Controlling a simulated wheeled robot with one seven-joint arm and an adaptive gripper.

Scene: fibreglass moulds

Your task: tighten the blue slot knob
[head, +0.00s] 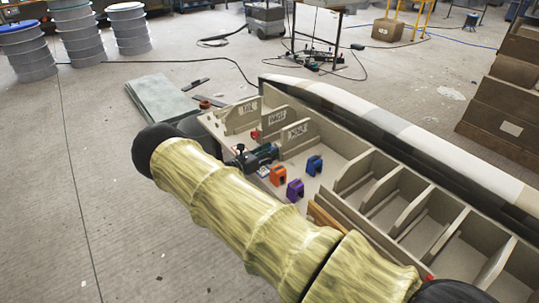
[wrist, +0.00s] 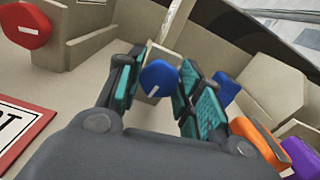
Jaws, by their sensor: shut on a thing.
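In the wrist view the blue slot knob (wrist: 158,79) sits between the two teal-padded fingers of my gripper (wrist: 160,88). Its face is round with a short, tilted white slot mark. My fingers are closed on its sides, one to the left and one to the right. In the head view my gripper (head: 258,157) reaches into the mould's left compartments, near a labelled partition. The blue knob cannot be made out there; my gripper seems to cover it.
A red slot knob (wrist: 27,24) is at upper left in the wrist view. Blue (head: 314,165), orange (head: 278,175) and purple (head: 295,190) blocks stand right of my gripper. Beige partitions (head: 369,170) rise around it. Open floor lies left.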

